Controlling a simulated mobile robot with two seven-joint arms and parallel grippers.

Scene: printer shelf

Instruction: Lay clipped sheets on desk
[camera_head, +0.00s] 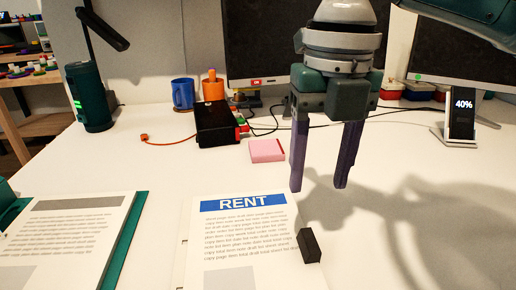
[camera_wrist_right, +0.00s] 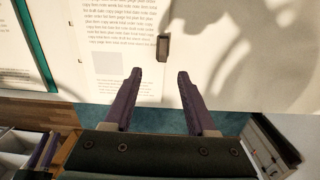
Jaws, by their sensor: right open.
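A stack of white sheets headed "RENT" on a blue band (camera_head: 240,232) lies flat on the white desk (camera_head: 400,220), in the front middle of the head view. A black clip (camera_head: 309,245) sits at its right edge. In the right wrist view the sheets (camera_wrist_right: 120,60) show with the clip (camera_wrist_right: 163,47) on their right edge. My right gripper (camera_head: 319,188) is open and empty, its two purple fingers pointing down above the desk. In the right wrist view its fingertips (camera_wrist_right: 160,72) appear below the clip, apart from it.
Other printed sheets (camera_head: 62,235) lie on a teal board (camera_head: 128,240) at left. Behind stand a dark speaker (camera_head: 90,97), blue mug (camera_head: 183,94), black box (camera_head: 216,124), pink notepad (camera_head: 266,150), monitors and a phone on a stand (camera_head: 462,115). The desk's right side is clear.

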